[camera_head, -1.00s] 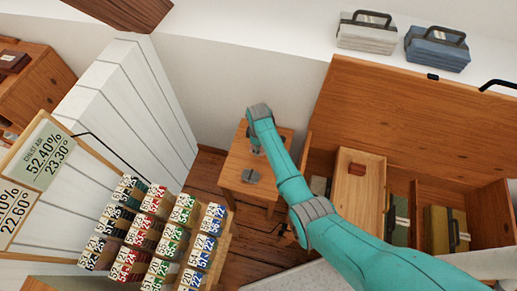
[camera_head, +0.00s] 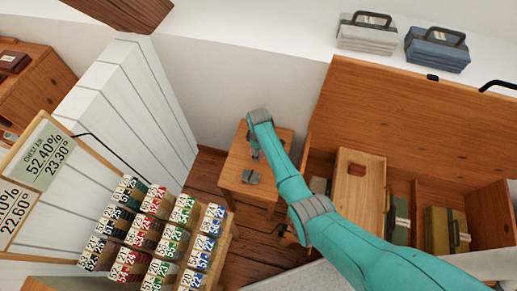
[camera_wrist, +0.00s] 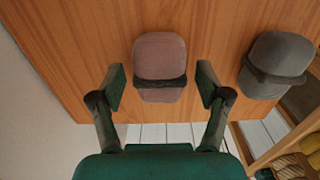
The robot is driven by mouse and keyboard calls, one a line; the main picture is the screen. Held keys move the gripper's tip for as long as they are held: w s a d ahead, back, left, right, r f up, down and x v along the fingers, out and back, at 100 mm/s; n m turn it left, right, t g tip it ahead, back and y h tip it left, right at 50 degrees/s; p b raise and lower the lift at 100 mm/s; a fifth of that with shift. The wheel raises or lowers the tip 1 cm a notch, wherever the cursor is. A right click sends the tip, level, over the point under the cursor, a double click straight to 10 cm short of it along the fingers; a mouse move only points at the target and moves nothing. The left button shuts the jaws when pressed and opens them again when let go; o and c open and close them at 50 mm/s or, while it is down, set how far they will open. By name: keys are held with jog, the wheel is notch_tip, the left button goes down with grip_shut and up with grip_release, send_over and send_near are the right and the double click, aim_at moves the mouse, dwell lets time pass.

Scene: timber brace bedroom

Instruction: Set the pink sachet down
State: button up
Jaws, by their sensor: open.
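The pink sachet (camera_wrist: 160,60) rests on a small wooden table (camera_wrist: 80,35) in the wrist view, with a dark band across its lower part. My gripper (camera_wrist: 160,84) is open, one finger on each side of the sachet with a visible gap on both sides. A grey sachet (camera_wrist: 278,55) with a similar dark band lies to the right on the same table. In the head view my gripper (camera_head: 254,155) is over the small table (camera_head: 233,182), with the grey sachet (camera_head: 251,177) in front of it. The pink sachet cannot be made out there.
A rack of numbered packets (camera_head: 165,235) stands at the lower left, beside a white panelled partition (camera_head: 135,110). A wooden chest with open compartments (camera_head: 400,130) is close on the table's right. Grey (camera_head: 367,33) and blue (camera_head: 437,48) cases lie on the ledge behind.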

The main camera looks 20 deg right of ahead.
jog(key=shift+r, duration=0.15)
notch_tip(320, 180, up, 12)
dwell(0.4)
